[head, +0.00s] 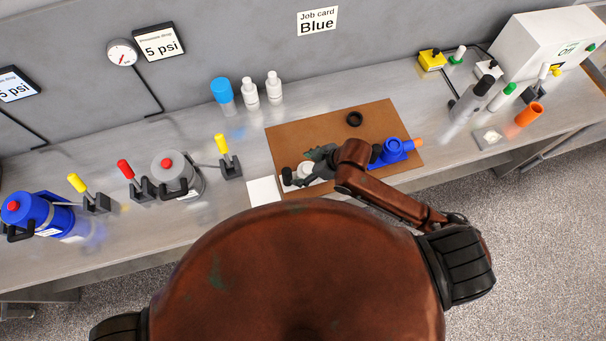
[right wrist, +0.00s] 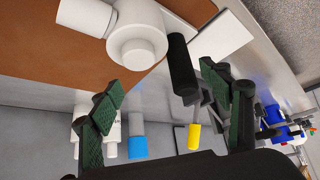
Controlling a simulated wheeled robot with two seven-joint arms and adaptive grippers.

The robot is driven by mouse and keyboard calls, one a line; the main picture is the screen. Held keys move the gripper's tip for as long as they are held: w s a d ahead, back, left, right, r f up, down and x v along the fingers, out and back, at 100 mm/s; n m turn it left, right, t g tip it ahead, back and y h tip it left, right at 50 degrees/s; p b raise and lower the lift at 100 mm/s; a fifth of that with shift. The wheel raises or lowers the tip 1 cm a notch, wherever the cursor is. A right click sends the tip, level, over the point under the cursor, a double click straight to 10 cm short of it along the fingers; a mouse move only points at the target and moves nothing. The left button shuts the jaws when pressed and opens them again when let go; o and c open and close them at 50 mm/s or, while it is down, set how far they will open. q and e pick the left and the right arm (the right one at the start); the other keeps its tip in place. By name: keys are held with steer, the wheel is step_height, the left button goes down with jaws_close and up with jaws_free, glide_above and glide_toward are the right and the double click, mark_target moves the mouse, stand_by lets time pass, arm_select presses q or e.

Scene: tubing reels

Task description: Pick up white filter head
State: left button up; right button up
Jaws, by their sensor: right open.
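The white filter head (head: 304,170) lies at the left end of the brown mat (head: 300,128), partly hidden behind my right gripper in the head view. In the right wrist view it is a white body (right wrist: 137,38) with a round raised collar, a side stub at the left and a black cylindrical end (right wrist: 181,66) at the right. My right gripper (head: 316,162) is open, with a wide gap between its dark green fingers (right wrist: 162,90). The white body appears just beyond the fingertips, with nothing clamped between them. My left gripper is not in view.
A blue filter head (head: 393,149) with an orange end and a black ring (head: 354,119) lie on the mat. A white card (head: 263,190) is at its left edge. Bottles (head: 250,91) stand behind; yellow-handled valves (head: 226,155) stand left. A job card (head: 317,20) reads Blue.

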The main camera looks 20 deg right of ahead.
mark_target(307, 167)
steer(key=shift+w+a+r+n+g, duration=0.2)
steer(key=shift+w+a+n+g, duration=0.25)
steer(key=shift+n, duration=0.35)
steer(key=shift+d+n+g, duration=0.1)
steer(key=shift+n+g, duration=0.15)
steer(key=shift+n, duration=0.15)
steer(key=d, duration=0.1)
steer(key=d+g+h, duration=0.1)
steer(key=d, duration=0.1)
steer(key=shift+w+d+f+n, duration=0.15)
steer(key=shift+d+n, duration=0.1)
steer(key=shift+n, duration=0.15)
steer(key=shift+x, duration=1.1)
steer(key=x, duration=0.1)
steer(key=p+x, duration=0.1)
steer(key=x, duration=0.2)
steer(key=shift+s+d+f, duration=0.25)
steer(key=shift+s, duration=0.25)
steer(key=shift+w+a+f+p, duration=0.1)
steer(key=shift+a+f+p, duration=0.2)
steer(key=shift+f, duration=0.25)
steer(key=shift+d, duration=0.1)
steer(key=shift+c, duration=0.4)
steer(key=shift+r, duration=0.1)
steer(key=c, duration=1.4)
